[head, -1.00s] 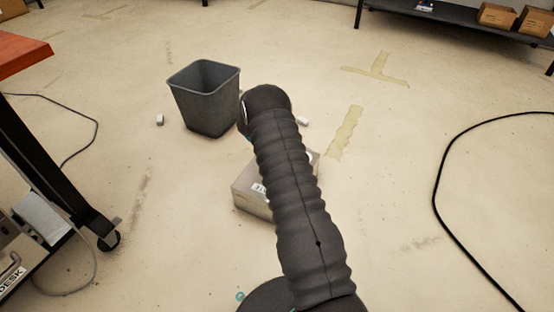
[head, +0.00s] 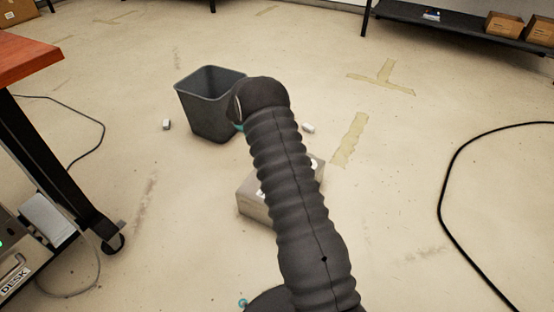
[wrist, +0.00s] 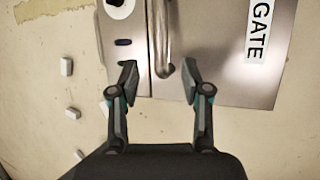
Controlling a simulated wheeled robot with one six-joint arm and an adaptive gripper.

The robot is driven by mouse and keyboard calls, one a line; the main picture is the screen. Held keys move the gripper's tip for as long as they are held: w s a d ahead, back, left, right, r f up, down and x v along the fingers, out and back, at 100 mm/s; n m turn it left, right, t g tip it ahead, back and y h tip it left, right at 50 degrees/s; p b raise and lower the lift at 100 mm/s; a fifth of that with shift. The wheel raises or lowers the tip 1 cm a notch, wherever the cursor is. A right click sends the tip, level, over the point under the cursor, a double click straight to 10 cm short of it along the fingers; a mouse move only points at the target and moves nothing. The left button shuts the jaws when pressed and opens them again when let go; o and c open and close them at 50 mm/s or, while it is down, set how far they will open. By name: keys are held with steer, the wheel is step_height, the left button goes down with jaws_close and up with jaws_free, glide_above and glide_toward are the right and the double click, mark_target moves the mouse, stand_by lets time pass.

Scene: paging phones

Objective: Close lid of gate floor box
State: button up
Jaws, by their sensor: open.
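The gate floor box (head: 256,205) is a grey metal box on the floor, partly hidden behind my arm in the head view. In the wrist view its metal face (wrist: 222,50) carries a white "GATE" label (wrist: 258,32). A rounded metal handle bar (wrist: 161,35) runs along it, beside a strip with a white round part (wrist: 119,8) and a dark slot. My gripper (wrist: 158,78) is open, its fingertips on either side of the handle's lower end. I cannot tell whether they touch it, or how far the lid stands open. The gripper is hidden in the head view.
A dark grey bin (head: 207,108) stands just beyond the box. Small white blocks (head: 166,124) lie on the floor. A box labelled "DESK" (head: 18,284) and a table leg on a caster are at left. A black cable (head: 441,190) curves at right. Open floor lies between.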

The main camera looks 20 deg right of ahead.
steer(key=shift+v, duration=1.15)
steer(key=s+a+f+m+g+y, duration=0.1)
steer(key=s+a+f+m+y, duration=0.15)
steer(key=s, duration=0.45)
steer(key=s+a+r+m+t+y+p, duration=0.1)
steer(key=s+a+r, duration=0.3)
steer(key=s+r, duration=0.7)
steer(key=s+a+r+m+t+y+p, duration=0.1)
steer(key=s+a+r+t+p, duration=0.3)
steer(key=s+r, duration=0.8)
steer(key=s+a+r+m+t+y+p, duration=0.1)
steer(key=s+a+r, duration=0.4)
steer(key=s+r, duration=0.6)
step_height(320, 180, up, 8)
steer(key=shift+s+a+f+m+t+p, duration=0.1)
steer(key=shift+s+a+m+t+p, duration=0.35)
steer(key=shift+t+p, duration=0.6)
